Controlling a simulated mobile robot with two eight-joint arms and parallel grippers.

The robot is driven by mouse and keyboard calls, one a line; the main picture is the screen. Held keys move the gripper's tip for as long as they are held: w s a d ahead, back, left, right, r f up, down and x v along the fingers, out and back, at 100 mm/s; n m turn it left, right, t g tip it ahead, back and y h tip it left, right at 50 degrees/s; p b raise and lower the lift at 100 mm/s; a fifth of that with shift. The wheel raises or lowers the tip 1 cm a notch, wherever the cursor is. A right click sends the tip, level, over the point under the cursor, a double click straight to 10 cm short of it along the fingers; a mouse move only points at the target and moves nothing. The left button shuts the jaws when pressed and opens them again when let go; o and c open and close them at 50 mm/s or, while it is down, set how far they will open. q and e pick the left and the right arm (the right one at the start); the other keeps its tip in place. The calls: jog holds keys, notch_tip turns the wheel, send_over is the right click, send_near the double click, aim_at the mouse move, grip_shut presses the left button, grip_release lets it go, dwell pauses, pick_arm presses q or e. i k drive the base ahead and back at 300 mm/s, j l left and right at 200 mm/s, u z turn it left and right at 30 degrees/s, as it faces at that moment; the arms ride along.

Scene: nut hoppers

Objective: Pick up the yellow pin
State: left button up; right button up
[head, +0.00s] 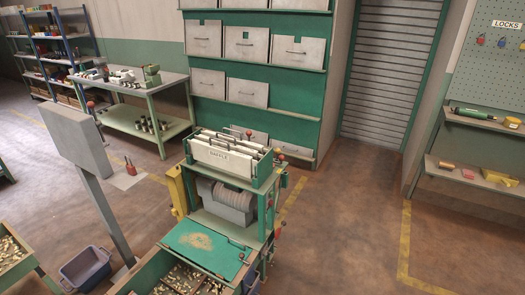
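I cannot make out a yellow pin for certain. Neither of my grippers is in the head view.
A green-framed machine (273,199) stands in the centre, with a green plate (188,238) and bins of nuts in front. A grey panel on a post (75,140) and a blue-grey tub (86,267) are at left. Floor (345,225) is clear at right.

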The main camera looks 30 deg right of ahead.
aim_at(277, 151)
jog(key=i+l+u, duration=0.1)
jog(key=l, duration=0.3)
jog(key=i+l+u, duration=0.1)
jog(key=l, duration=0.3)
jog(key=i+l+u, duration=0.1)
jog(key=l, duration=0.35)
jog(key=i+l+u, duration=0.1)
jog(key=l, duration=0.3)
jog(key=i+l+u, duration=0.1)
jog(key=l, duration=0.35)
jog(key=i+l, duration=0.1)
jog(key=l, duration=0.45)
jog(key=i+l, duration=0.1)
jog(key=l, duration=0.4)
jog(key=i+l, duration=0.15)
jog(key=l, duration=0.4)
jog(key=i+l, duration=0.1)
jog(key=l, duration=0.4)
jog(key=i+l, duration=0.1)
jog(key=l, duration=0.45)
jog(key=u, duration=0.05)
